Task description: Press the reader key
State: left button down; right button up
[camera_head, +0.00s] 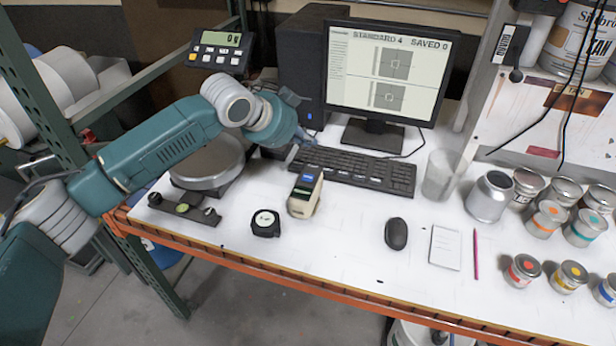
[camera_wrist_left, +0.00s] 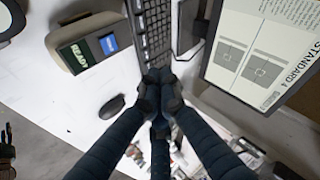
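The reader (camera_head: 304,192), a beige hand-held device with a blue screen and a green panel, stands on the white bench in front of the keyboard. In the left wrist view the reader (camera_wrist_left: 95,48) is at the upper left, and its green panel says READY. I cannot clearly make out its key. My left gripper (camera_head: 294,152) is just behind and above the reader, partly hidden by its own wrist. In the left wrist view its fingertips (camera_wrist_left: 159,76) are together with nothing between them, apart from the reader. My right gripper does not show.
A black keyboard (camera_head: 354,170) lies behind the reader, below a monitor (camera_head: 388,72) reading STANDARD 4, SAVED 0. A tape measure (camera_head: 265,223) and a round scale pan (camera_head: 208,163) are to the left. A mouse (camera_head: 396,233) and several paint cans (camera_head: 545,218) are to the right.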

pick_arm(q)
jog(key=shift+f, duration=0.1)
jog(key=b, duration=0.7)
send_over(307, 179)
notch_tip(307, 179, down, 6)
jog(key=shift+f, duration=1.25)
jog(key=shift+f, duration=0.1)
jog(key=shift+f, duration=0.35)
